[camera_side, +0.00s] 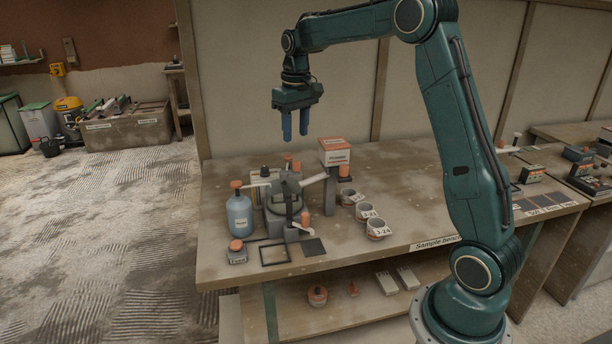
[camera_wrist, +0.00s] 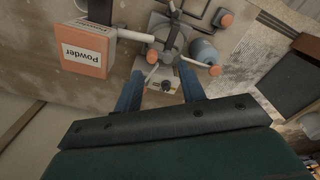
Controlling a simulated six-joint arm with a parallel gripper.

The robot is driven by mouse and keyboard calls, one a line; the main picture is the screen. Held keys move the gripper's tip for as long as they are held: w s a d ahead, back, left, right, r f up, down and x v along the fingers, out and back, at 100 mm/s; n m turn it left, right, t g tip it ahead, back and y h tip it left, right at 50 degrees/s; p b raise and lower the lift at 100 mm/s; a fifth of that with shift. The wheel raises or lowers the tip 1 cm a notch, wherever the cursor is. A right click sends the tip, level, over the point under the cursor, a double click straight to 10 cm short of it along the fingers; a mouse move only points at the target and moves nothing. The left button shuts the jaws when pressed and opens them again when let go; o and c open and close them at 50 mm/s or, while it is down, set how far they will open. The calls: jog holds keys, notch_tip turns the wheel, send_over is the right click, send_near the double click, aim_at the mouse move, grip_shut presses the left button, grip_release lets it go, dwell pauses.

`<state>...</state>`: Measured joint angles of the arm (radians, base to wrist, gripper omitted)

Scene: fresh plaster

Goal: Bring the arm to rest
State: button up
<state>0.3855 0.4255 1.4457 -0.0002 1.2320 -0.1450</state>
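My gripper (camera_side: 295,135) hangs pointing down, high above the sample bench (camera_side: 415,185), in the side view. Its two blue fingers are apart with nothing between them. In the wrist view my gripper (camera_wrist: 160,75) also shows spread fingers, with a grey bench device (camera_wrist: 172,40) in the background beyond them. In the side view this device (camera_side: 285,195) stands on the bench well below the fingertips, apart from them.
A blue bottle (camera_side: 239,215) stands left of the device. A powder box (camera_side: 335,152) stands behind it on the right. Several labelled cups (camera_side: 377,229) line the bench to the right. A flat black frame (camera_side: 273,254) lies near the front edge. Air around my gripper is clear.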

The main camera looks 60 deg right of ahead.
jog(key=s+a+r+t, duration=0.1)
jog(key=s+a+r, duration=0.4)
jog(key=s+a, duration=0.15)
jog(key=s+a+f+n+t, duration=0.1)
jog(key=s+a+t, duration=0.1)
jog(key=s+a, duration=0.4)
jog(key=s+a+f+n+t, duration=0.1)
jog(key=s+a, duration=0.5)
jog(key=s, duration=0.9)
jog(key=shift+s+f+n+t, duration=0.2)
jog(key=shift+n+t, duration=0.2)
jog(key=shift+t, duration=0.2)
